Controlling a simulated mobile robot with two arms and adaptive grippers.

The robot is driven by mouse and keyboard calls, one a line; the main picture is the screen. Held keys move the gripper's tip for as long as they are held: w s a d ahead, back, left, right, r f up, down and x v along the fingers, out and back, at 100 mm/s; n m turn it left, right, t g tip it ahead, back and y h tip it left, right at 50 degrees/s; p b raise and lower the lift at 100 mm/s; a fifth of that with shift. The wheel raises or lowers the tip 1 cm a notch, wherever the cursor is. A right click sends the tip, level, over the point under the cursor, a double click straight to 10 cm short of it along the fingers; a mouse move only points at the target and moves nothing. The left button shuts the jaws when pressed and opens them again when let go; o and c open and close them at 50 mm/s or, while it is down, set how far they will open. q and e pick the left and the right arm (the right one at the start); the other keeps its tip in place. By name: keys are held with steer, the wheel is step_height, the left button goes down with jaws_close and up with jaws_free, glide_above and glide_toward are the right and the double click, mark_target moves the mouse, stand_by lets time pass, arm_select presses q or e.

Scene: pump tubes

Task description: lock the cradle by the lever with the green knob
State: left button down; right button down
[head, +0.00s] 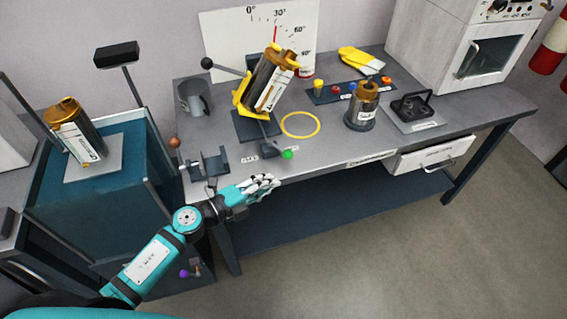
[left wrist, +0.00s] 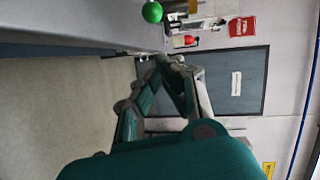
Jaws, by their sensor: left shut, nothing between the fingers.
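The cradle (head: 240,106) is yellow on a dark base and holds a brown-and-silver pump tube (head: 268,82) tilted to the right. The green knob (head: 288,154) is low at the table's front edge, beside a short dark lever piece (head: 270,150). It also shows at the top of the left wrist view (left wrist: 152,12). My left gripper (head: 273,180) is shut and empty, just in front of the table edge and below the green knob, apart from it. Its closed fingers show in the left wrist view (left wrist: 172,62). My right gripper is not in view.
A black-knobbed lever (head: 207,63) sticks out left of the cradle. An open drawer (head: 432,157) juts out at right.

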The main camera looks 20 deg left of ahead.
mark_target(280, 149)
arm_select(q)
steer(key=w, duration=0.2)
steer(key=w+d+f, duration=0.1)
steer(key=w, duration=0.2)
steer(key=w+d, duration=0.1)
steer(key=w, duration=0.1)
steer(key=shift+w+f, duration=0.2)
steer(key=shift+w, duration=0.05)
steer(key=shift+w+d+r+p, duration=0.2)
steer(key=shift+w+d+p, duration=0.2)
steer(key=shift+w+d, duration=0.3)
steer(key=shift+w+d+f, duration=0.2)
steer(key=shift+w+d, duration=0.15)
steer(key=shift+w, duration=0.05)
steer(key=shift+s, duration=0.1)
